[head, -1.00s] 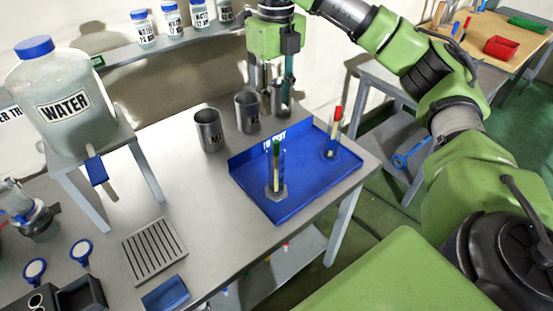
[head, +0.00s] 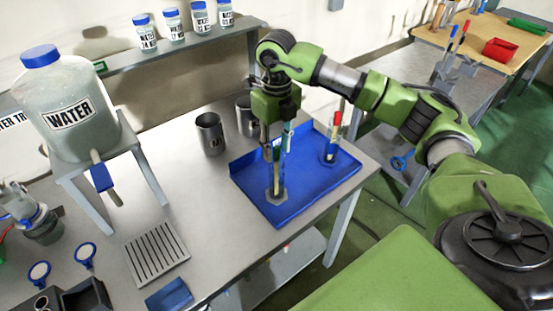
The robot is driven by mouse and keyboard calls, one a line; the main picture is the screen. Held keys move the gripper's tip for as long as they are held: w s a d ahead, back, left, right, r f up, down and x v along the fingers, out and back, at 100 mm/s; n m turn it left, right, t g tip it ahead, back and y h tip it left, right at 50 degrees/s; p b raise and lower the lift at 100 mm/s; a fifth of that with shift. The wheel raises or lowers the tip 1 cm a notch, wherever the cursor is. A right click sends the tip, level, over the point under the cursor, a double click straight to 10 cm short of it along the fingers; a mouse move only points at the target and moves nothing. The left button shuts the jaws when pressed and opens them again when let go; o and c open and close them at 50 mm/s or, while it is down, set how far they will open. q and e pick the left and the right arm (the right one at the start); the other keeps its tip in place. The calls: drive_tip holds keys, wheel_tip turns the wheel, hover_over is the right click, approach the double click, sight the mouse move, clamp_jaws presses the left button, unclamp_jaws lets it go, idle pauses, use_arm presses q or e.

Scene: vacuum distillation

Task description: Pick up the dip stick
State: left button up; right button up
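A thin stick with a green top (head: 277,152) stands upright in a clear cylinder with a hexagonal foot (head: 276,193) on the blue tray (head: 314,185). A second stick, red-topped (head: 337,118), stands in another holder at the tray's right side. I cannot tell from looks alone which is the dip stick. My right gripper (head: 276,145) points down over the green-topped stick. Its fingers are apart, one on either side of the stick's top, and partly hide it. I cannot see whether they touch it. My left gripper is out of view.
Metal cups (head: 209,134) stand left of and behind the tray. A water tank (head: 66,105) on a stand is at the left. A slotted rack (head: 156,252) lies at the front. Labelled bottles line the back shelf (head: 180,50). The table's middle is clear.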

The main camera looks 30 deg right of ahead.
drive_tip(key=shift+f, duration=0.3)
clamp_jaws()
drive_tip(key=shift+r, duration=0.15)
drive_tip(key=shift+w+r+b, duration=0.1)
drive_tip(key=shift+r+b, duration=0.25)
drive_tip(key=shift+r, duration=0.25)
wheel_tip(320, 180, up, 7)
drive_tip(key=shift+f+b, duration=0.15)
drive_tip(key=shift+b, duration=0.95)
wheel_tip(320, 180, up, 10)
drive_tip(key=p, duration=0.1)
drive_tip(key=shift+p, duration=0.35)
